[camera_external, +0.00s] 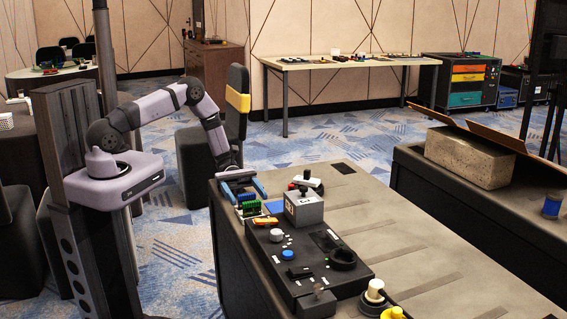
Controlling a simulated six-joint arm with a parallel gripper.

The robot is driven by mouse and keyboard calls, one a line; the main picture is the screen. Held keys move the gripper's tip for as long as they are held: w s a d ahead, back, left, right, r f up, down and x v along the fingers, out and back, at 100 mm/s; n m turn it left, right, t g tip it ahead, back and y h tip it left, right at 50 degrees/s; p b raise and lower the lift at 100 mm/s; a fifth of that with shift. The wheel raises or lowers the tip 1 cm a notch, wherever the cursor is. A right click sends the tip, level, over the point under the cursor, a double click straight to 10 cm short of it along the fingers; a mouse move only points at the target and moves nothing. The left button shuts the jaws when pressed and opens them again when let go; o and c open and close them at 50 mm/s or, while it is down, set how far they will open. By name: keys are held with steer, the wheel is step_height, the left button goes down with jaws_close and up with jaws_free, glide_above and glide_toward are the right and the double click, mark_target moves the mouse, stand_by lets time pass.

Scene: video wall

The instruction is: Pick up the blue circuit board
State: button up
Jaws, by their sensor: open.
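A flat blue piece (275,207), which may be the blue circuit board, lies to the right of the gripper, beside a grey box. The gripper partly hides the cluster. I cannot tell whether a finger touches anything, and I see nothing held.
A black control panel (290,262) with knobs and a blue button fills the table's near left side. A grey box (304,208) stands at its far end. A red, white and black item (308,184) lies behind it. The table's middle is mostly clear.

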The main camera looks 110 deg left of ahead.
steer(key=c, duration=1.1)
